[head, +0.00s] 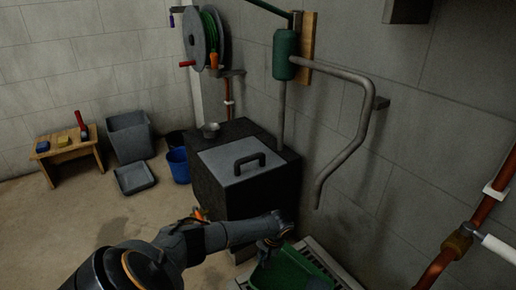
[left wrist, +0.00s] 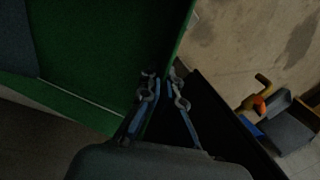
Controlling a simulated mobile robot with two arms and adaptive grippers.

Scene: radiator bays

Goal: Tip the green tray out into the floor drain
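The green tray (head: 284,270) is at the bottom of the head view, partly cut off, beside the black cabinet. It also fills the upper left of the left wrist view (left wrist: 90,50). My left gripper (head: 277,236) is at the tray's near-cabinet edge. In the left wrist view its two fingers (left wrist: 164,82) stand close together with the tray's rim between them. A pale slatted frame (head: 332,264), which looks like the floor drain, shows around and beyond the tray. Most of it is hidden. A dark grey patch inside the tray is unclear. My right gripper is not seen.
A black cabinet (head: 285,185) with a grey handled lid (head: 232,160) stands close behind my left gripper. A bent grey pipe (head: 345,150) hangs above the tray. A blue bucket (head: 179,165), grey bins (head: 130,137) and a wooden stool (head: 68,152) stand farther left.

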